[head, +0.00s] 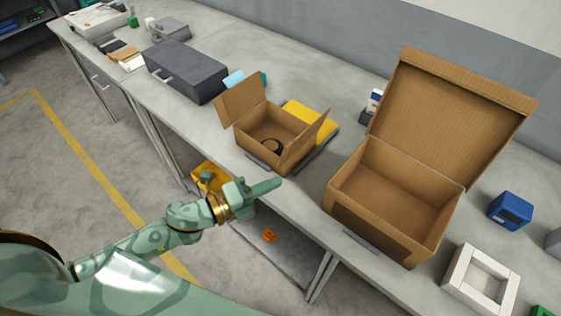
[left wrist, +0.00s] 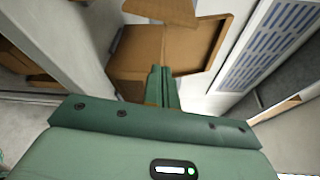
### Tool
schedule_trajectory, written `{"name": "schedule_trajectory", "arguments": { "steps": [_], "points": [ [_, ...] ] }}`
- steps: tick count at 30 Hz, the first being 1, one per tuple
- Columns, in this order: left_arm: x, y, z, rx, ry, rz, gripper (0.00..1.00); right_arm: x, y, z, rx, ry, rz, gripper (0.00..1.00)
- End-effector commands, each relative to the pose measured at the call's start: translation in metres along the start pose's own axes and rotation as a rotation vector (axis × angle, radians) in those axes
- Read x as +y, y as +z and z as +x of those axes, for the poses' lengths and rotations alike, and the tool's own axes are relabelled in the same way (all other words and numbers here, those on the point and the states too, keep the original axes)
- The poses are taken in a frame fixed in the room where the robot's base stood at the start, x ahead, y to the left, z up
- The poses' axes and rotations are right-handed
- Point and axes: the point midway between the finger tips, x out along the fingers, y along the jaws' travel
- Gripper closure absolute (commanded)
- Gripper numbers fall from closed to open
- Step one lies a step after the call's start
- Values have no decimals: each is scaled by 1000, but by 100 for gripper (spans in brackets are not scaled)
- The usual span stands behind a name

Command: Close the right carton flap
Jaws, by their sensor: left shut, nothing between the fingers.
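In the left wrist view, my left gripper's closed fingers (left wrist: 162,72) appear in front of the carton (left wrist: 137,48). My right gripper is not in view.
A large open carton (head: 385,215) with its lid (head: 450,105) raised stands to the right. A yellow thing (head: 311,117) lies behind the small carton. A dark grey box (head: 185,72) stands to its left. A white frame (head: 481,279) and blue box (head: 510,210) are at the right.

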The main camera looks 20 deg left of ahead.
Motion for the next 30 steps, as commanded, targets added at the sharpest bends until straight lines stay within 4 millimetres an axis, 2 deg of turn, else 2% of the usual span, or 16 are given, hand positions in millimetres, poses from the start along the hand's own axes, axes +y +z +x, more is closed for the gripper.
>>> {"name": "schedule_trajectory", "arguments": {
  "steps": [3,9,12,18,30],
  "points": [
    [-2,1,27,-1,-4,2,100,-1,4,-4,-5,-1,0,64],
    [-2,1,68,0,-2,3,100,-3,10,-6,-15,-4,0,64],
    [0,18,59,-2,3,6,100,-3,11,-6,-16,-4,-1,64],
    [0,35,53,-1,1,3,100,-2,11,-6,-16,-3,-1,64],
    [0,38,51,-1,0,2,100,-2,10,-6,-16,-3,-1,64]
  ]
}}
